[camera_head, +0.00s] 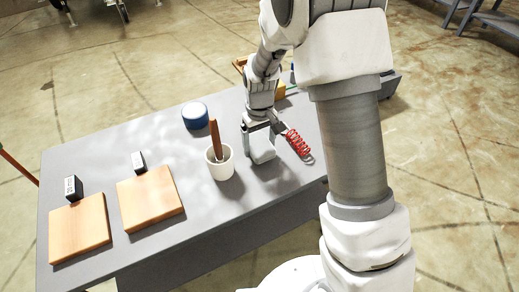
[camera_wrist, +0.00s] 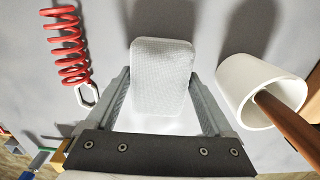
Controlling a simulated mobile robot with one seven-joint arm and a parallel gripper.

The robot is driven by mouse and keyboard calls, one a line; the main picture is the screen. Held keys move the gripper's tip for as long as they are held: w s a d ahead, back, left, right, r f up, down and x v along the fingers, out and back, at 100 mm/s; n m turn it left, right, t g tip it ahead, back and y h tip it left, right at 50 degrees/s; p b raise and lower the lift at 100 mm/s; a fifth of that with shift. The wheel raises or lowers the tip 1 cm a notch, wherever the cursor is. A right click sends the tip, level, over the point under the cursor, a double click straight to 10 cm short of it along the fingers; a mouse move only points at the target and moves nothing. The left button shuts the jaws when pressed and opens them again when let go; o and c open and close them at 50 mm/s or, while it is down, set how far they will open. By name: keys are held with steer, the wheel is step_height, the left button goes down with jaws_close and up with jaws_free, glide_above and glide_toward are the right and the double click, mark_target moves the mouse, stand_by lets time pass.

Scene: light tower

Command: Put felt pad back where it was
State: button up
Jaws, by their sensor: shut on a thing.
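A pale grey-white block with rounded corners, which I take to be the felt pad (camera_head: 262,151), is at the right part of the grey table (camera_head: 110,172). My gripper (camera_head: 260,133) points down with its fingers on both sides of it. In the wrist view my gripper (camera_wrist: 160,88) is shut on the felt pad (camera_wrist: 162,70), which sits between the two fingers. A shadow lies on the table by the pad; I cannot tell whether the pad touches the tabletop.
A white cup (camera_head: 221,169) holding a brown stick (camera_head: 215,140) stands left of my gripper. A red spring (camera_head: 298,143) lies to the right. A blue round thing (camera_head: 195,115) is farther back. Two wooden boards (camera_head: 78,229) (camera_head: 150,198) with small dark blocks lie at left; bare table lies between.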

mark_target(260, 144)
step_height(260, 144, down, 2)
steer(key=shift+f, duration=0.1)
steer(key=o, duration=1.1)
steer(key=shift+c, duration=0.2)
step_height(260, 144, up, 12)
steer(key=r+p, duration=0.1)
steer(key=p, duration=0.2)
steer(key=s+d+r+m+t, duration=0.1)
steer(key=s+d+r, duration=0.2)
steer(key=s+r, duration=0.3)
steer(key=s+d+r+m+t, duration=0.1)
steer(key=s+d+r+t, duration=0.2)
steer(key=r, duration=0.4)
steer(key=s+d+r+m, duration=0.1)
steer(key=s+r, duration=0.1)
steer(key=s, duration=0.4)
steer(key=s+d+r+m+t, duration=0.1)
steer(key=s+d+r, duration=0.1)
steer(key=s, duration=0.5)
steer(key=shift+s+d+m+t, duration=0.15)
steer(key=shift+d+m+t, duration=0.05)
steer(key=shift+m+t, duration=0.1)
